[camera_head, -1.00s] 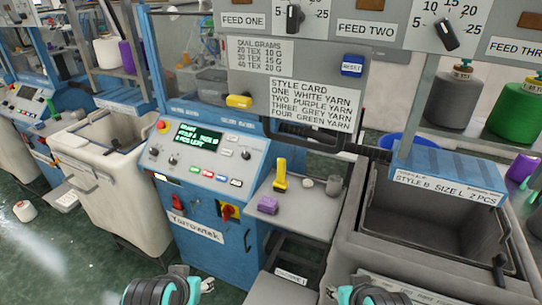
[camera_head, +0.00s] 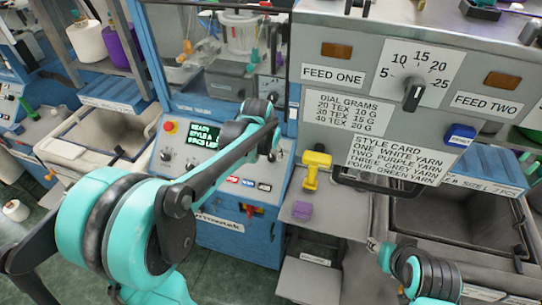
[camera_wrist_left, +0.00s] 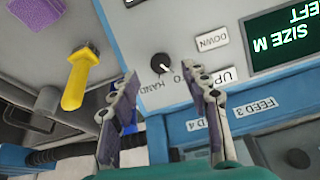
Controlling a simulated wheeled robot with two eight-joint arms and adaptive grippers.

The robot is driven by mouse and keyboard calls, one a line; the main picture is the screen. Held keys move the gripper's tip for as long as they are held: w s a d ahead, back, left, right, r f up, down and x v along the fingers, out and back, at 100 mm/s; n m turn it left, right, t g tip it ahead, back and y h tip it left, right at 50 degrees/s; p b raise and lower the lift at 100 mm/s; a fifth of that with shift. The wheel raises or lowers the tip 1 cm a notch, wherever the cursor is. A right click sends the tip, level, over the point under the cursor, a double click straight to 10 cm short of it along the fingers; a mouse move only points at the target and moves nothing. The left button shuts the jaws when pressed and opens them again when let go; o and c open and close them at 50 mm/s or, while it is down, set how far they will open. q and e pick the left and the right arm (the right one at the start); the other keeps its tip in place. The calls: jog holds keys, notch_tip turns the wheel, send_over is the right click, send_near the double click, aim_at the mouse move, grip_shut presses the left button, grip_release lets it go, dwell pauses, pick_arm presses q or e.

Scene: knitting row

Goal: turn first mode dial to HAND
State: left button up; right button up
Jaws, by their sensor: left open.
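The mode dial (camera_wrist_left: 160,63) is a small black knob with a white mark on the grey control panel, seen in the left wrist view. The word HAND is printed beside it; a second label is partly hidden by a finger. My left gripper (camera_wrist_left: 163,80) is open, with one finger on each side of the dial in that view. I cannot tell whether the fingers touch it. In the head view my left gripper (camera_head: 264,122) is over the right part of the panel, and its arm hides part of the panel. My right gripper is out of view; only parts of my right arm show.
A yellow tool (camera_head: 316,170) and a purple block (camera_head: 302,210) are on the grey shelf right of the panel. UP (camera_wrist_left: 229,76) and DOWN (camera_wrist_left: 212,41) buttons sit close to the dial. A green-lettered screen (camera_head: 203,135) is on the panel.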

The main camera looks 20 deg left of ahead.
aim_at(271, 157)
pick_arm(q)
jog(key=b+x, duration=0.1)
jog(key=x, duration=0.3)
jog(key=shift+w+f, duration=0.15)
jog(key=shift+f, duration=0.2)
grip_shut()
